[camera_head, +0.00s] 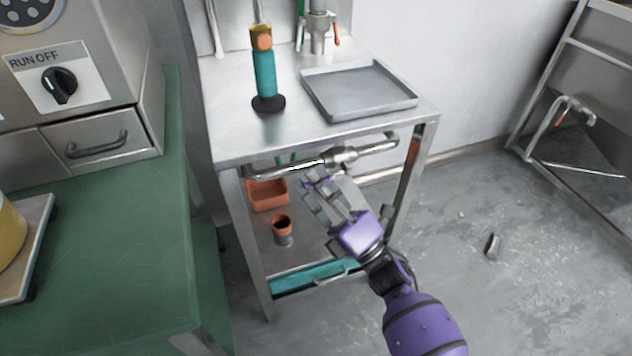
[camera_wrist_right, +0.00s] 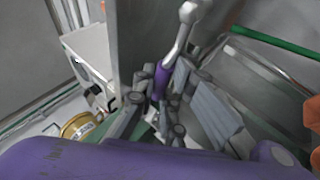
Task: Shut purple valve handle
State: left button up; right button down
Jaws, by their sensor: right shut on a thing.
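The purple valve handle (camera_wrist_right: 162,80) shows in the right wrist view between my right gripper's fingers, on the end of a silver lever (camera_wrist_right: 180,42) that runs up to a metal joint. My right gripper (camera_wrist_right: 168,98) is shut on the handle, and its fingers hide part of it. In the head view my right gripper (camera_head: 318,188) is below the front edge of the steel table, beside the silver pipe and its valve body (camera_head: 340,156). Only a small bit of purple shows at the fingertips there. My left gripper is in neither view.
The steel table (camera_head: 225,130) bears a grey tray (camera_head: 360,92) and a teal-handled tool (camera_head: 264,75). An orange bin (camera_head: 268,194) and an orange-rimmed cup (camera_head: 283,230) are on its lower shelf. A green counter (camera_head: 140,240) stands left.

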jog(key=shift+m, duration=0.3)
jog(key=m+t+h, duration=0.1)
jog(key=m, duration=0.1)
jog(key=r+m+t+h, duration=0.1)
jog(key=m+t, duration=0.1)
jog(key=r+m+t+h, duration=0.1)
jog(key=m, duration=0.1)
jog(key=shift+d+r+m+t+h, duration=0.25)
jog(key=shift+m+t+h, duration=0.05)
jog(key=shift+m, duration=0.1)
jog(key=shift+w+d+r+m+t+h+p, duration=0.2)
jog(key=shift+m+t+h, duration=0.25)
jog(key=shift+m+h, duration=0.5)
jog(key=shift+s+d+r+m+t+h, duration=0.1)
jog(key=shift+r+m+t+h, duration=0.45)
jog(key=shift+m, duration=0.55)
jog(key=shift+w+d+r+m+t+h+p, duration=0.1)
jog(key=shift+m+t+h, duration=0.2)
jog(key=shift+m+h, duration=0.7)
jog(key=c, duration=1.8)
grip_release()
jog(key=v, duration=1.2)
jog(key=shift+d, duration=0.1)
jog(key=shift+c, duration=0.3)
